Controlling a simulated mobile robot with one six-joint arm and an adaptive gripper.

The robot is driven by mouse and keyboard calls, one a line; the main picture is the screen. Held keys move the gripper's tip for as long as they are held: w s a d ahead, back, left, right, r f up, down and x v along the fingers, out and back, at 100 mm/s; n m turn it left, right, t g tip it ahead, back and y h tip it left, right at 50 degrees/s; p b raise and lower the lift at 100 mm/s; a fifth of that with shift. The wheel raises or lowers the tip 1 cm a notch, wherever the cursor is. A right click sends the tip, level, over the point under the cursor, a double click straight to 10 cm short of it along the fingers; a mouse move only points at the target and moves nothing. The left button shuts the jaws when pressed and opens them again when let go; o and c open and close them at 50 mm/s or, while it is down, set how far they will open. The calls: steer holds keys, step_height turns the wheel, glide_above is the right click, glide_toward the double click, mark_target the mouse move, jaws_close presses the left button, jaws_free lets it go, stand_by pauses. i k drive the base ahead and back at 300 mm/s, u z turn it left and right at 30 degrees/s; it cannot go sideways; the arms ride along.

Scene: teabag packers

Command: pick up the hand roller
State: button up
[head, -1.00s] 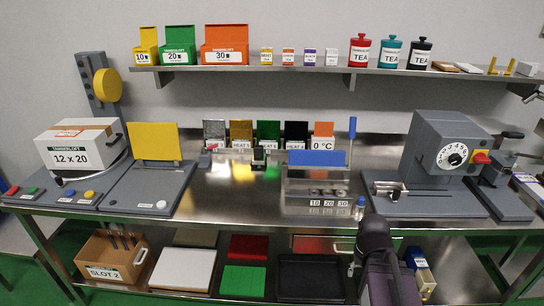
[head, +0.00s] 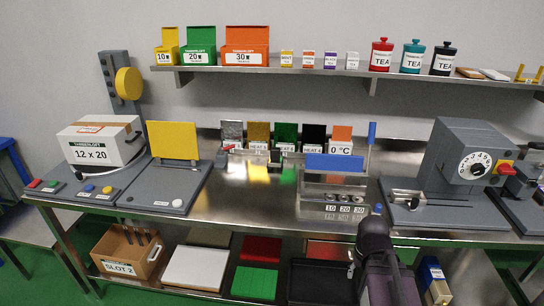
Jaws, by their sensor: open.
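I cannot pick out the hand roller with certainty in the head view. A small red-tipped item (head: 228,148) lies at the back of the steel table in front of the silver foil box, too small to make out. A small dark item with a pale front (head: 275,157) stands to its right. My dark arm rises at the bottom, right of centre, and hides part of the table's front edge. The fingers of my gripper do not show.
A steel table (head: 250,205) holds a white carton (head: 98,141), a grey board with a yellow flap (head: 173,142), a blue-barred station (head: 335,163) and a grey dial machine (head: 458,155). Trays and a brown bin (head: 127,252) sit below. A shelf (head: 330,74) runs above.

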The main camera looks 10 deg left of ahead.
mark_target(274, 159)
steer(key=i, duration=0.85)
steer(key=z, duration=0.05)
